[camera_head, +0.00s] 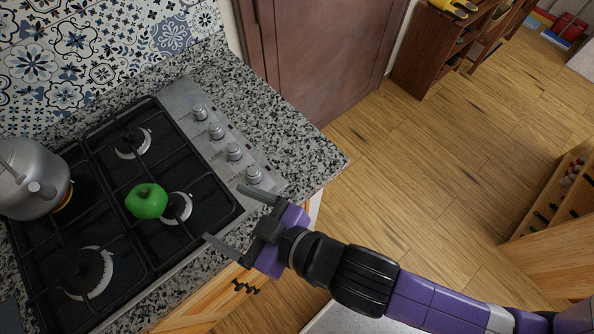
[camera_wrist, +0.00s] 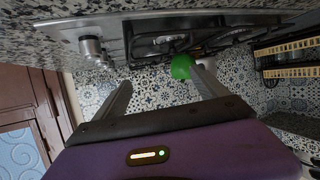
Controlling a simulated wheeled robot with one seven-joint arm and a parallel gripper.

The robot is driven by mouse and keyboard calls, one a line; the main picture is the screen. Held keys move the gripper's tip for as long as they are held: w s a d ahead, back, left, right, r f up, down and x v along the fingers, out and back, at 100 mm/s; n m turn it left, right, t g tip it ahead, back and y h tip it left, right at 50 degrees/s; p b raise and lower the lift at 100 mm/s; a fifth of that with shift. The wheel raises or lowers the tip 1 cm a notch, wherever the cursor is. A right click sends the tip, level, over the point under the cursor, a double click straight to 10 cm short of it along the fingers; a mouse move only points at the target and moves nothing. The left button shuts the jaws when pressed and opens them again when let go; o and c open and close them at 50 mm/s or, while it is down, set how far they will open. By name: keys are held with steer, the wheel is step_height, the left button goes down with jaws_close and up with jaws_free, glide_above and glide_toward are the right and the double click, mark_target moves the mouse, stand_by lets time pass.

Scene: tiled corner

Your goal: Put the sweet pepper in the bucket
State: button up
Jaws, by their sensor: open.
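The sweet pepper (camera_head: 147,201) is green and sits on the black grate of the gas hob (camera_head: 198,170), beside a burner. It also shows in the wrist view (camera_wrist: 181,67), close to the tip of one finger and partly behind it. My gripper (camera_head: 233,217) is open and empty at the front edge of the hob, to the right of the pepper and apart from it. Its two fingers point toward the hob, and in the wrist view they are spread wide (camera_wrist: 158,85). I see no bucket that I can identify for sure.
A metal kettle (camera_head: 32,180) stands on the hob's left side. Control knobs (camera_head: 216,131) line the hob's right edge. Speckled granite counter (camera_head: 290,140) surrounds it. A wooden cabinet (camera_head: 430,50) and a wooden rack (camera_head: 550,215) stand on the floor, with open wooden floor (camera_head: 450,160) between them.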

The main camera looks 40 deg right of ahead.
steer(key=s+d+r+m+t+h, duration=0.1)
steer(key=s+d+m+h, duration=0.2)
steer(key=s+d, duration=1.1)
steer(key=s+h, duration=0.1)
steer(key=s, duration=0.2)
steer(key=shift+s+r+m+t, duration=0.2)
steer(key=shift+s+m+t, duration=0.1)
steer(key=shift+t, duration=0.1)
steer(key=shift+o, duration=0.3)
steer(key=shift+s+d+r, duration=0.25)
steer(key=shift+s, duration=0.05)
